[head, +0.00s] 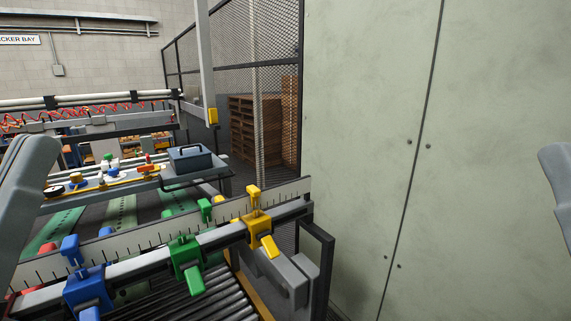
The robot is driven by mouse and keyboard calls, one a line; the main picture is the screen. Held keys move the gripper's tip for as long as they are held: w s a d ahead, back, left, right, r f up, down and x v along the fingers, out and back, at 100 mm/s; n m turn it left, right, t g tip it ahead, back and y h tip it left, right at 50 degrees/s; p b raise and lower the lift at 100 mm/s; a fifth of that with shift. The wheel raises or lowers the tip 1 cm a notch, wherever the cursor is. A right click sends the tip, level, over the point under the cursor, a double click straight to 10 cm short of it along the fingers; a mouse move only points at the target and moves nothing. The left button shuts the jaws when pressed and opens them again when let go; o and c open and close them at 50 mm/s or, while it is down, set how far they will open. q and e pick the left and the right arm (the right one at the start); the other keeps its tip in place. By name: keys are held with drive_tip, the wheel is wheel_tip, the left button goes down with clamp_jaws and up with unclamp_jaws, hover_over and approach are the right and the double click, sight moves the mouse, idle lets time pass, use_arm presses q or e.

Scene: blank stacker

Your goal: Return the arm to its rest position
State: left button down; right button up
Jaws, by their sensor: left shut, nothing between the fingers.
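My left arm (27,185) comes in as a pale grey shape at the left edge of the head view. I cannot make out its fingertips clearly; the left gripper is shut and empty. Nothing shows held on this arm, and it covers part of the bench behind it. A small grey part of my right arm (556,185) shows at the right edge. My right gripper is not in view.
A ruled rail (139,242) carries blue (88,288), green (186,259) and yellow (257,226) stops above a roller conveyor (195,303). A dark box (190,160) stands on the bench behind. A pale panel (365,130) fills the right. A mesh fence (235,55) stands behind.

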use_arm(q)
wheel_tip(320, 180, up, 34)
drive_tip(key=p, duration=3.1)
use_arm(e)
wheel_tip(320, 180, up, 34)
use_arm(q)
wheel_tip(320, 180, down, 37)
drive_tip(key=b, duration=3.6)
drive_tip(key=shift+r, duration=0.2)
use_arm(e)
wheel_tip(320, 180, down, 37)
drive_tip(key=shift+r, duration=0.2)
use_arm(q)
drive_tip(key=shift+w, duration=0.1)
use_arm(e)
drive_tip(key=shift+w, duration=0.1)
